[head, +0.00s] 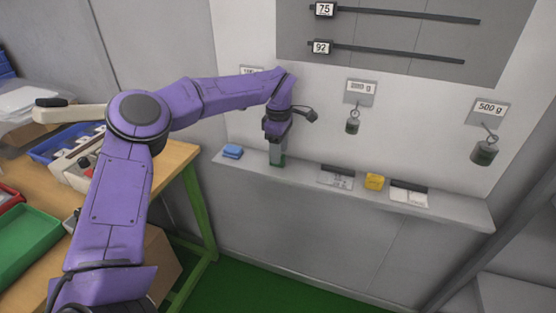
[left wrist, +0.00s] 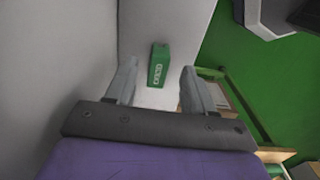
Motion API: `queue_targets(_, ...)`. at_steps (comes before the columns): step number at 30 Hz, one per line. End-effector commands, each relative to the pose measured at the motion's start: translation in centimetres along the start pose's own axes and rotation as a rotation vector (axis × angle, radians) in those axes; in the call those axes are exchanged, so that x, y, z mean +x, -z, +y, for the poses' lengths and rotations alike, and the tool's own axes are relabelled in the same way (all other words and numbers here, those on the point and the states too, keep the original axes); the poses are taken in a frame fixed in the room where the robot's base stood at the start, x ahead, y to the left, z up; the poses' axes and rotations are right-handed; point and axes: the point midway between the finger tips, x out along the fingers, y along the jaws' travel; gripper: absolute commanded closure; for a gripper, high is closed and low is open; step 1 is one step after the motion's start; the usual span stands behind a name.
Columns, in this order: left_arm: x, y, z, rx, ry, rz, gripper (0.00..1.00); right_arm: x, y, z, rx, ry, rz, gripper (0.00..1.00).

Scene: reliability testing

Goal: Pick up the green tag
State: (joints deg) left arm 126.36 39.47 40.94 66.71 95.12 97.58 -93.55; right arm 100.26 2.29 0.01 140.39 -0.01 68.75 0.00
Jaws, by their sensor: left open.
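The green tag (left wrist: 159,64) is a small green block with white marks on one face. In the left wrist view it lies on the pale ledge, ahead of and between my finger tips. In the head view only a bit of green (head: 281,162) shows at the finger tips, the rest hidden behind them. My left gripper (head: 277,157) points down over the left part of the ledge. In the left wrist view its two fingers (left wrist: 158,78) stand apart with nothing held between them. My right gripper is in neither view.
On the ledge (head: 440,209), a blue item (head: 232,151) lies left of my gripper. A dark-topped label (head: 336,177), a yellow block (head: 374,181) and a white item (head: 408,196) lie to the right. Weights (head: 353,124) hang above. A cluttered wooden table (head: 177,159) stands at left.

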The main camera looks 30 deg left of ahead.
Motion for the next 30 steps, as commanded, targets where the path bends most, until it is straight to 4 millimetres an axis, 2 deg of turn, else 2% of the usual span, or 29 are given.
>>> queue_targets(3,2.1,0.0,0.1,0.002,0.002,0.002,0.47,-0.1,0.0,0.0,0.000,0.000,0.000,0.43)
queue_targets(5,2.8,0.0,0.1,0.002,0.001,0.001,0.47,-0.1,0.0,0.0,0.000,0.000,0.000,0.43)
queue_targets(12,3.1,-0.2,0.2,0.003,0.000,0.001,0.47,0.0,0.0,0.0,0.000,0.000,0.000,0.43)
queue_targets(13,3.1,-0.2,0.2,0.003,0.000,0.001,0.53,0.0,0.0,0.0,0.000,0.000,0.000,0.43)
queue_targets(17,3.1,-0.2,0.2,0.004,0.000,0.001,0.96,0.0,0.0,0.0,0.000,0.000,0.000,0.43)
queue_targets(18,3.1,-0.2,0.2,0.004,0.000,0.002,1.00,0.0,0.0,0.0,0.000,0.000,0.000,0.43)
queue_targets(26,3.0,-0.2,0.2,0.004,-0.001,0.002,1.00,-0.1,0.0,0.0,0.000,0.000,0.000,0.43)
queue_targets(30,2.0,-0.2,0.3,0.004,-0.003,0.002,1.00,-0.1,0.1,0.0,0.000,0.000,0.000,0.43)
